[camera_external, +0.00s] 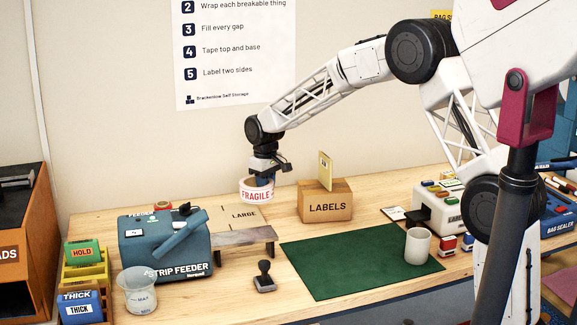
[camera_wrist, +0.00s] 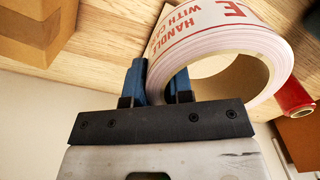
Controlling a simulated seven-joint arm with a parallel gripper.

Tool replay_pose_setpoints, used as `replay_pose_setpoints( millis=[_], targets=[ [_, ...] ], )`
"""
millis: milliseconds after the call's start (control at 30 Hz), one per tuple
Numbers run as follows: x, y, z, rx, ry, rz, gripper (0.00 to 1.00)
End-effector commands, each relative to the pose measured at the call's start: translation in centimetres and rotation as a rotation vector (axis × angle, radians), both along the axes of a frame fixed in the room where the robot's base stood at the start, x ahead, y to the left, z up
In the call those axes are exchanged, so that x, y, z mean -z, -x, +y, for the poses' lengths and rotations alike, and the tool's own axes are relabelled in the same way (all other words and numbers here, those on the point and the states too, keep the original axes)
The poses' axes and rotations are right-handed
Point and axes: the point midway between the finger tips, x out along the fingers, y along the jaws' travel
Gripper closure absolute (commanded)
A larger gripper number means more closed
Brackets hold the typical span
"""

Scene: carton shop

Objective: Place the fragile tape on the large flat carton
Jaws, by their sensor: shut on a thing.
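The fragile tape (camera_external: 256,194) is a white roll with red lettering. My gripper (camera_external: 265,181) is shut on its ring wall and holds it up near the back of the bench. In the wrist view the fingertips (camera_wrist: 160,80) straddle the wall of the tape roll (camera_wrist: 205,36), and its hollow core shows. The large flat carton (camera_external: 244,215) lies flat on the bench, marked LARGE, just below the tape in the external view. Its front edge is partly hidden by a grey-brown bench-like piece. I cannot tell the exact height gap between tape and carton.
The LABELS box (camera_external: 326,207) with an upright yellow card stands right of the tape. The blue strip feeder (camera_external: 165,245) stands left of the carton. A stamp (camera_external: 264,277), green mat (camera_external: 350,263) and white cup (camera_external: 418,246) lie in front. A red roll (camera_wrist: 294,97) shows in the wrist view.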

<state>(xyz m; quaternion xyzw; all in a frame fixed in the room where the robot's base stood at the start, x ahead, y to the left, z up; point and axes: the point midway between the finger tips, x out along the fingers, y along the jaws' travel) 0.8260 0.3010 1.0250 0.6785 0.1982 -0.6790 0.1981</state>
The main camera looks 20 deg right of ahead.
Motion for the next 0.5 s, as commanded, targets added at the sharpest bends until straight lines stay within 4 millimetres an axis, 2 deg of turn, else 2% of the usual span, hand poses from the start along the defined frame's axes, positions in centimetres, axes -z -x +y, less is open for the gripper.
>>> replay_pose_setpoints(
  millis=[200, 500],
  targets=[
    [0.1, -3.6, 2.9, 0.062, 0.0, -0.001, 1.0],
    [0.3, -7.5, 6.5, 0.141, 0.0, -0.001, 1.0]
  ],
)
